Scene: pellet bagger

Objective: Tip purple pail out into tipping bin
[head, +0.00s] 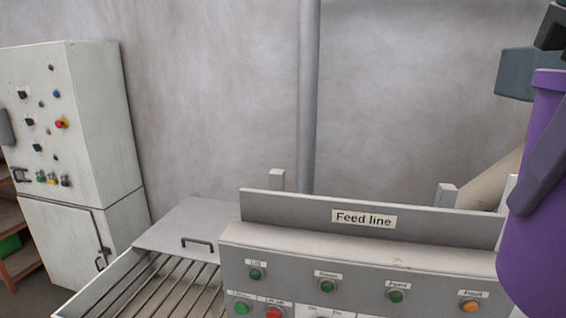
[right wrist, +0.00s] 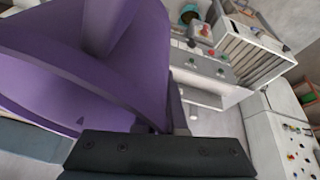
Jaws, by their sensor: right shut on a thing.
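The purple pail (head: 520,240) hangs at the right edge of the head view, cut off by the frame, looking roughly upright. It fills the upper left of the right wrist view (right wrist: 60,85). My right gripper (right wrist: 178,122) is shut on the pail; dark parts of it show by the pail's rim in the head view. The pail's contents are hidden. A grey bin with bars across its open top, seemingly the tipping bin (head: 97,291), stands at lower left of the head view, well left of the pail. My left gripper is not in view.
The "Feed line" panel (head: 365,257) with buttons stands between the barred bin and the pail. A white control cabinet (head: 80,130) stands at left. A grey vertical pipe (head: 308,100) runs up the wall behind. The space above the barred bin looks clear.

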